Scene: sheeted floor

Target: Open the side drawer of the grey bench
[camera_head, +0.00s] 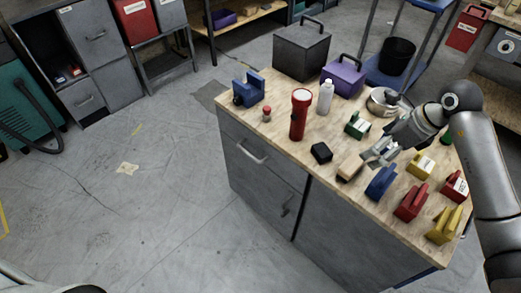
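The grey bench (340,232) has a wooden top and stands right of centre. Its left-facing side has a drawer front with a pale bar handle (252,152), and a second, darker handle (288,205) lies lower on that side. I see no gap around the drawer front; it looks closed. My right arm comes in from the right over the bench top. My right gripper (377,155) is above the top, close to a wooden-handled item (349,167), well away from the pale handle. Whether its fingers are apart is unclear. My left gripper is not in view.
The top holds a red flashlight (299,114), a white bottle (325,97), a blue vise-like tool (248,90), a dark toolbox (302,51), a purple box (344,78) and several coloured blocks. Grey cabinets (98,55) stand at the back left.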

